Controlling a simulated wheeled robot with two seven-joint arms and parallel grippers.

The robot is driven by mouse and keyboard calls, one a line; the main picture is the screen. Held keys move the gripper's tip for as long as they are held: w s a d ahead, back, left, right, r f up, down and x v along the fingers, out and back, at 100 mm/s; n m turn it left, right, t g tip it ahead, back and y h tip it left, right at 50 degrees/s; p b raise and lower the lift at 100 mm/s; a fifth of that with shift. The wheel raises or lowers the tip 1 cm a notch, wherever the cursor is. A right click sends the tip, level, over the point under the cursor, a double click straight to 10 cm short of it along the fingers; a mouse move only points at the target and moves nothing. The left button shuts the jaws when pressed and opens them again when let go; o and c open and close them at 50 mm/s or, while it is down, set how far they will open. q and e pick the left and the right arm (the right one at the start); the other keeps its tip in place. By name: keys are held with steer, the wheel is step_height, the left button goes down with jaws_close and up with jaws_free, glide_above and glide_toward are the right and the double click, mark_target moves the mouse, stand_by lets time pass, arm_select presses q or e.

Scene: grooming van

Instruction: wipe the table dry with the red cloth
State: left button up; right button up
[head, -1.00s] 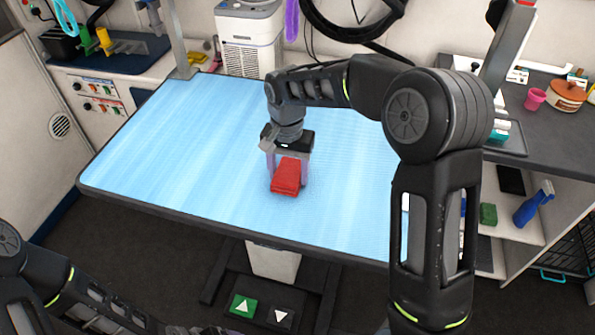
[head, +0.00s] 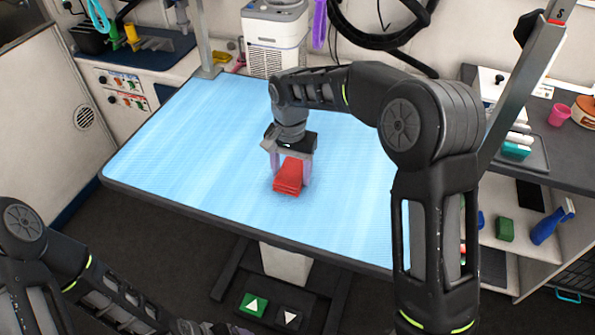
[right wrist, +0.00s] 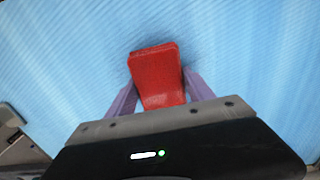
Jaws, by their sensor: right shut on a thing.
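The red cloth (head: 288,177) is a small folded pad on the light blue table top (head: 190,140), near its front edge. My right gripper (head: 291,168) is shut on the cloth from above, with a pale purple finger on each side. The right wrist view shows the red cloth (right wrist: 158,76) between the two fingers, flat against or just over the blue ribbed surface; contact is hard to judge. Wet patches cannot be told from the table's pale streaks. My left arm is low at the left, and only a cut-off bit of its gripper end (head: 190,327) shows at the bottom edge.
A grey post (head: 205,40) and a white box-shaped unit (head: 275,42) stand behind the table. A side counter with a pink cup (head: 558,115) and shelves with a blue spray bottle (head: 551,223) are at right. Table left of the cloth is clear.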

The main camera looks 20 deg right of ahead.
mark_target(287, 180)
stand_by(0.3)
steer(key=shift+w+a+f+p, duration=0.1)
steer(key=shift+w+a+p, duration=0.1)
steer(key=shift+w+a, duration=0.4)
steer(key=shift+w+a+f+p, duration=0.15)
steer(key=shift+w+a, duration=0.25)
steer(key=shift+a, duration=0.3)
steer(key=shift+r, duration=0.1)
steer(key=shift+s+a, duration=0.1)
steer(key=shift+s+a, duration=0.35)
steer(key=shift+s, duration=0.05)
steer(key=shift+s+a+b, duration=0.45)
steer(key=shift+s+a, duration=0.15)
steer(key=shift+s, duration=0.2)
steer(key=shift+d, duration=0.15)
steer(key=shift+s+d+r+b, duration=0.1)
steer(key=shift+s+d+b, duration=0.05)
steer(key=shift+s+d, duration=0.45)
steer(key=shift+s+d+r+b, duration=0.15)
steer(key=shift+s+d, duration=0.2)
steer(key=shift+d, duration=0.35)
